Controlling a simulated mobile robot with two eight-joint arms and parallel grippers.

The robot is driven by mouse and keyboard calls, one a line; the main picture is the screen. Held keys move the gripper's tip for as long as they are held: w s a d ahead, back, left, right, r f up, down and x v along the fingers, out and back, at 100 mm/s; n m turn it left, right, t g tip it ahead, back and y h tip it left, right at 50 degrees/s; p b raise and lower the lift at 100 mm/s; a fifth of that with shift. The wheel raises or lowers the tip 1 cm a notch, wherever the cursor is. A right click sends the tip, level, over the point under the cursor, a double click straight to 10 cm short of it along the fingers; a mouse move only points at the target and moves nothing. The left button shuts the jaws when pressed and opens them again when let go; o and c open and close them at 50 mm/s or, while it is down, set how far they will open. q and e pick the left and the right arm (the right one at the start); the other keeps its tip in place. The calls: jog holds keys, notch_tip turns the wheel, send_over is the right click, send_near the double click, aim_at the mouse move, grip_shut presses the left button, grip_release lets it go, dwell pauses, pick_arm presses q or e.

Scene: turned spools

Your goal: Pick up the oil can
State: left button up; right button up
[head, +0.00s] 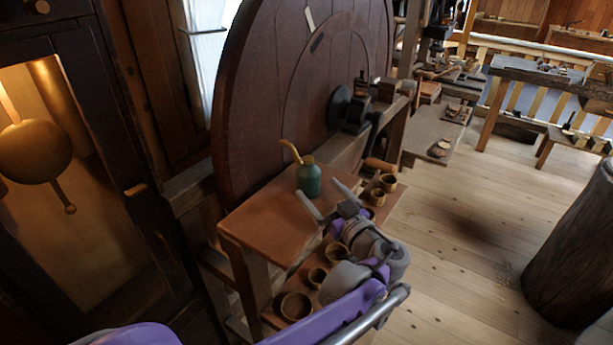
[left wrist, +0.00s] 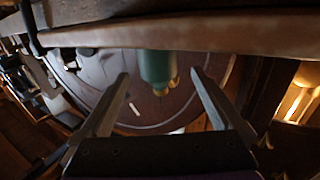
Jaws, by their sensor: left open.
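The oil can (head: 309,180) has a dark green body and a thin yellow spout that leans to the left. It stands upright on a small brown wooden stand (head: 262,222), near its far end. My left gripper (head: 327,196) is open, with its fingers pointing at the can from the near right side. In the left wrist view the can (left wrist: 157,65) appears upside down, between and just beyond the open fingertips (left wrist: 159,76). The fingers look clear of it and nothing is held. My right gripper is not in view.
Several wooden cups (head: 296,305) sit on a lower shelf right of the stand, under my left arm. A large dark wooden wheel (head: 280,90) rises behind the can. A clock case (head: 60,160) is at left. A log (head: 575,250) stands on open floor (head: 450,250) at right.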

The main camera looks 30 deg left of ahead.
aim_at(308, 175)
pick_arm(q)
jog(key=shift+x, duration=3.5)
jog(key=shift+w+d+r, duration=0.1)
jog(key=shift+w, duration=0.1)
